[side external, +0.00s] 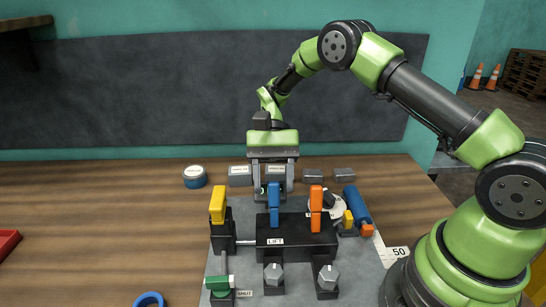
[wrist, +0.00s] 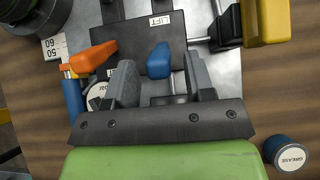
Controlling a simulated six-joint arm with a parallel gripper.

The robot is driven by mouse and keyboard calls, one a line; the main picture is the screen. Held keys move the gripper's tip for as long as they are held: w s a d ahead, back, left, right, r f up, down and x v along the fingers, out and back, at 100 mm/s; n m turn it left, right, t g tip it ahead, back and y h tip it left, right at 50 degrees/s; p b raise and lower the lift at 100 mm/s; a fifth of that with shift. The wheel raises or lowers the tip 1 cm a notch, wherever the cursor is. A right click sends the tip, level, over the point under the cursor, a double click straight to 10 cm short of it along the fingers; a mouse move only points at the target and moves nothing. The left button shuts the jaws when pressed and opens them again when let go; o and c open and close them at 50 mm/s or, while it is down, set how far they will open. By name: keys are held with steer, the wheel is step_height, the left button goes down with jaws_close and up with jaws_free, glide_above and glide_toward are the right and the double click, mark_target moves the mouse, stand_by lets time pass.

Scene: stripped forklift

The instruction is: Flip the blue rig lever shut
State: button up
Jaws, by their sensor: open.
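The blue lever (side external: 274,203) stands upright on the black block labelled LIFT (side external: 290,236), between a yellow lever (side external: 217,204) on the left and an orange lever (side external: 316,205) on the right. My gripper (side external: 273,190) is open just behind and above it, with its fingers pointing down. In the wrist view, the blue lever (wrist: 158,62) shows between the two grey fingers of my gripper (wrist: 160,74), with gaps on both sides. I cannot tell whether the fingers reach down to its height. The lever's base is partly hidden.
A green-handled valve (side external: 219,283) labelled SHUT and two grey knobs (side external: 273,275) are at the front. A blue cylinder (side external: 357,206) lies right of the block.

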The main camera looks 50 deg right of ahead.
steer(key=v, duration=0.7)
steer(key=shift+w+d+r, duration=0.2)
steer(key=shift+r, duration=0.1)
steer(key=shift+r, duration=0.1)
steer(key=s+a+r+n+t+h, duration=0.1)
steer(key=s+r+n+t+h, duration=0.2)
steer(key=r, duration=0.4)
steer(key=s+a+r+t, duration=0.1)
steer(key=s+r+t, duration=0.2)
steer(key=s+r, duration=0.4)
steer(key=s+a+n+t+h, duration=0.1)
steer(key=s+n+t, duration=0.1)
steer(key=s+t, duration=0.5)
steer(key=s, duration=0.4)
steer(key=shift+s+r+t, duration=0.2)
steer(key=shift+r+t, duration=0.1)
steer(key=shift+r, duration=0.1)
